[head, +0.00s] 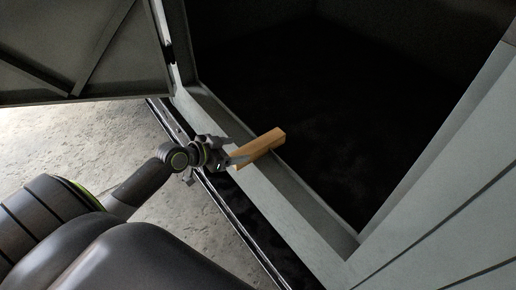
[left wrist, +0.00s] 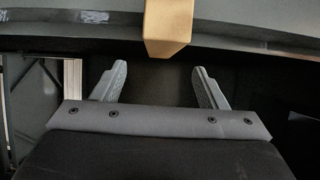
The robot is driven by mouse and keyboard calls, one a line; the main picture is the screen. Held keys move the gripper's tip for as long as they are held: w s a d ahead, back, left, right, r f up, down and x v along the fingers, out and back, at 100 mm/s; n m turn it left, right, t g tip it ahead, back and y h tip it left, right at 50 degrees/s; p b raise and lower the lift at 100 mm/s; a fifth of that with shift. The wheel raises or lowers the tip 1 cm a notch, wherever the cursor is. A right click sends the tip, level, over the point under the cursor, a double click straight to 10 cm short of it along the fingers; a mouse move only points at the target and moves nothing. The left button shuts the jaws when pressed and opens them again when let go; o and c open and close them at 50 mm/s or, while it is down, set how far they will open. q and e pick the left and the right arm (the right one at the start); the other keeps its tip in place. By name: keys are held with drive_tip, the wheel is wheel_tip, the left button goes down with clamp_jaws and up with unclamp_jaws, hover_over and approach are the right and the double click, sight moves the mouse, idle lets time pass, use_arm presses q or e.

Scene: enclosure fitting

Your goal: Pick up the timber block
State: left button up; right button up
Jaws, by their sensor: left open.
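The timber block (head: 260,146) is a light brown, square-edged bar. In the head view it lies across the pale sill of the enclosure opening, its far end over the inner ledge. My left gripper (head: 230,158) is at the block's near end. In the left wrist view the block (left wrist: 168,28) enters from the top, with its end just beyond the gap between the two fingertips. The left gripper (left wrist: 160,76) is open there, its fingers well apart with nothing between them. Contact with the block cannot be made out. My right gripper is in neither view.
The pale sill (head: 285,210) runs diagonally, with a dark opening (head: 330,90) behind it. An open metal door panel (head: 80,45) stands at the upper left. A ribbed pale panel (head: 450,200) fills the right. Bare concrete floor (head: 90,145) lies in front.

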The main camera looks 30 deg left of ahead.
sight(256, 145)
use_arm(q)
drive_tip(key=x, duration=0.3)
drive_tip(key=shift+w+d+f, duration=0.1)
drive_tip(key=shift+w, duration=0.15)
drive_tip(key=shift+r+x, duration=0.1)
drive_tip(key=shift+x, duration=1.25)
drive_tip(key=shift+r+x, duration=0.15)
drive_tip(key=shift+x, duration=1.2)
drive_tip(key=shift+w, duration=0.2)
drive_tip(key=c, duration=1.2)
drive_tip(key=shift+r, duration=0.1)
